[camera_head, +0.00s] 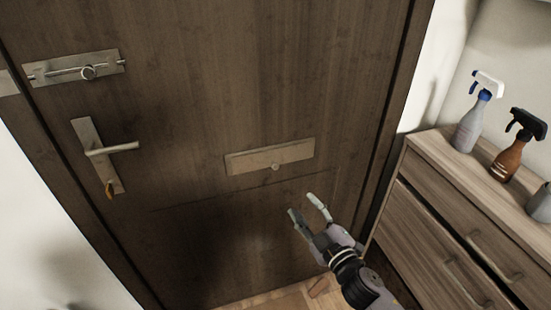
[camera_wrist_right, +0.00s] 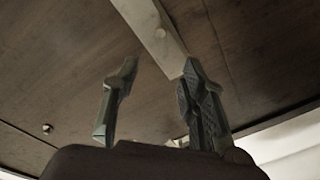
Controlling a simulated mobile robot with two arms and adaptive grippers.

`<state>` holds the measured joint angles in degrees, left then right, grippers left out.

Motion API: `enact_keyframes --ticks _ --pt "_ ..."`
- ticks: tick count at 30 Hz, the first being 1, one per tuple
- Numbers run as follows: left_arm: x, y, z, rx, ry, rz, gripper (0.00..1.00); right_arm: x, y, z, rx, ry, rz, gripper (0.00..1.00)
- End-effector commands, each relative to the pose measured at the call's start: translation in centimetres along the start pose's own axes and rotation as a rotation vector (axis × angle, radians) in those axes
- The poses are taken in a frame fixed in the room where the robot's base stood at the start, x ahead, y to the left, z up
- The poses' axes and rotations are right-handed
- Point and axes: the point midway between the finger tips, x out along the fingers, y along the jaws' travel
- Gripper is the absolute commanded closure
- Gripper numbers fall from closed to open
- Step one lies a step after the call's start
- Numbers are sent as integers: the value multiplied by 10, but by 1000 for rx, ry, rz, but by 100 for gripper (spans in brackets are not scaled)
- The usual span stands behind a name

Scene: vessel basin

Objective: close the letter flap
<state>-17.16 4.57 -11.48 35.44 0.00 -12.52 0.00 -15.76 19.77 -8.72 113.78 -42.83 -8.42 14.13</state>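The letter flap (camera_head: 270,158) is a pale metal plate with a small round knob, set in the dark wooden door (camera_head: 215,90). It also shows in the right wrist view as a pale strip with its knob (camera_wrist_right: 150,30), beyond the fingertips. I cannot tell for sure how far the flap stands out from the door. My right gripper (camera_head: 304,205) is open and empty, below and a little right of the flap in the head view, apart from it. Its two spread fingers also show in the right wrist view (camera_wrist_right: 160,70). My left gripper is not in view.
A door handle (camera_head: 112,149) with a key below it and a sliding bolt (camera_head: 75,69) sit on the door's left side. A wooden drawer cabinet (camera_head: 440,210) stands close on the right, bearing spray bottles (camera_head: 470,125). The door around the flap is clear.

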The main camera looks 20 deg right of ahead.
Motion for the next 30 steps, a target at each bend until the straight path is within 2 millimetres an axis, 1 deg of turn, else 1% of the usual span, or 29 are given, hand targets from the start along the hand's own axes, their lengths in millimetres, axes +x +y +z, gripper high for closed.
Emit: enact_keyframes --ticks 5,14,18,21,24,27,30 --pt "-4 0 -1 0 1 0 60 24 2 -1 0 2 3 61" --pt "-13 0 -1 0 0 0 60 90 2 -2 0 2 3 61" --pt "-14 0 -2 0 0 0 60 120 2 -1 1 1 3 61" --pt "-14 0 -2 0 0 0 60 139 0 0 3 1 2 61" --pt "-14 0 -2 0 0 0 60 154 0 0 2 1 3 61" --pt "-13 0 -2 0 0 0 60 164 0 0 2 0 2 61" --pt "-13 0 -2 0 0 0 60 170 0 0 3 1 1 61"
